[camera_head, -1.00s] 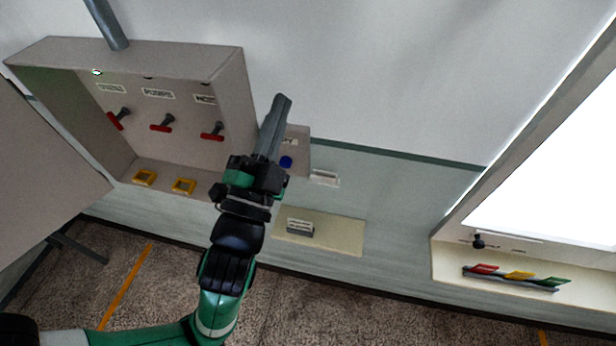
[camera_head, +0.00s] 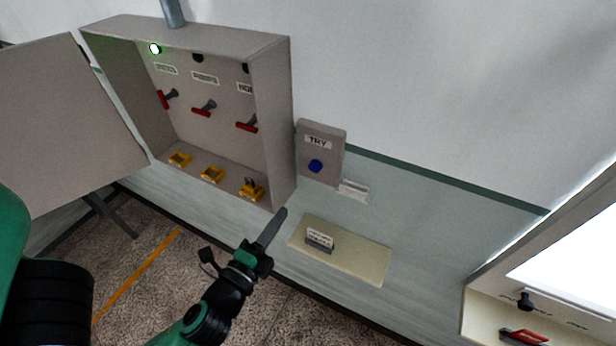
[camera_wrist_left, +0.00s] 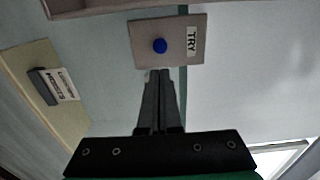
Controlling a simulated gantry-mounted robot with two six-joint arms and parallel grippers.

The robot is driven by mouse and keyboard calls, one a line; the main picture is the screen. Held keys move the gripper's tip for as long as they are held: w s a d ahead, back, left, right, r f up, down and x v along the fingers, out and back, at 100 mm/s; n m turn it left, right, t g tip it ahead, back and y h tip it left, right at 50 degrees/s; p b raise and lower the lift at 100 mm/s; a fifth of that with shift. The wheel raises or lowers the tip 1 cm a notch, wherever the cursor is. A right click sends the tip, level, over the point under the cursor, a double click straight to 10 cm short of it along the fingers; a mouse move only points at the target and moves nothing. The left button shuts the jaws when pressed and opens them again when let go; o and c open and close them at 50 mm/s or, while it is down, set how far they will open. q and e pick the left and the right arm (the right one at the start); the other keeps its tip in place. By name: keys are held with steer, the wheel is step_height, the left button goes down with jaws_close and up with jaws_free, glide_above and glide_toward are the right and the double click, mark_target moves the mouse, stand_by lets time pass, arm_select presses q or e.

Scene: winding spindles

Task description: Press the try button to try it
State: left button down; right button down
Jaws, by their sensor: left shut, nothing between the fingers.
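The try box (camera_head: 322,174) is a grey-brown wall plate with a "TRY" label and a round blue button (camera_head: 315,166), mounted right of the open cabinet. My left gripper (camera_head: 282,212) is shut and empty, below and left of the box in the head view, apart from the button there. In the left wrist view the shut fingers (camera_wrist_left: 160,75) point at the lower edge of the try box (camera_wrist_left: 190,60), with the blue button (camera_wrist_left: 159,45) just beyond the tips. My right gripper does not show.
A cream shelf (camera_head: 360,262) with a small sign juts below the try box. A panel with a bright screen stands at the right.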

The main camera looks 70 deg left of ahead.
mark_target(313, 171)
arm_select(q)
steer(key=p+x, duration=0.4)
steer(key=x, duration=0.9)
steer(key=shift+w+r+p, duration=0.1)
steer(key=shift+p, duration=0.2)
steer(key=shift+w+a, duration=0.25)
steer(key=shift+w+a, duration=0.4)
steer(key=shift+w, duration=0.05)
steer(key=shift+s+f, duration=0.1)
steer(key=shift+f, duration=0.3)
